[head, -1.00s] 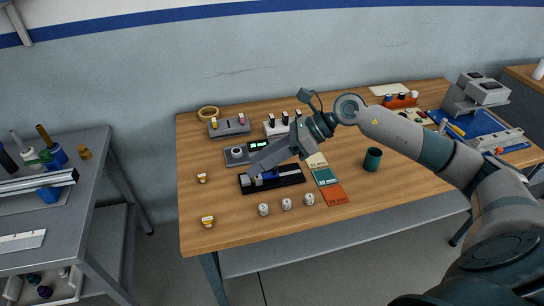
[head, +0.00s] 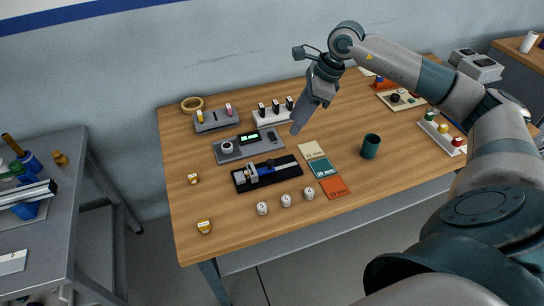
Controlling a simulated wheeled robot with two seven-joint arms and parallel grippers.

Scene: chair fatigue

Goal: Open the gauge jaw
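The gauge (head: 284,173) is a black bar-shaped base lying on the wooden table, with a silver block at its left and a blue part (head: 266,167) near its middle. The jaw's exact gap is too small to tell. My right gripper (head: 297,128) hangs above the table, up and to the right of the gauge and apart from it. Its fingers point down; from this side I cannot tell whether they are open or shut, and no held thing shows. My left gripper is not in view.
A grey unit with a lit display (head: 238,151) lies just behind the gauge. Several white round pieces (head: 286,200) stand in front. Coloured cards (head: 323,168) and a dark green cup (head: 370,147) are to the right. The front left of the table is mostly clear.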

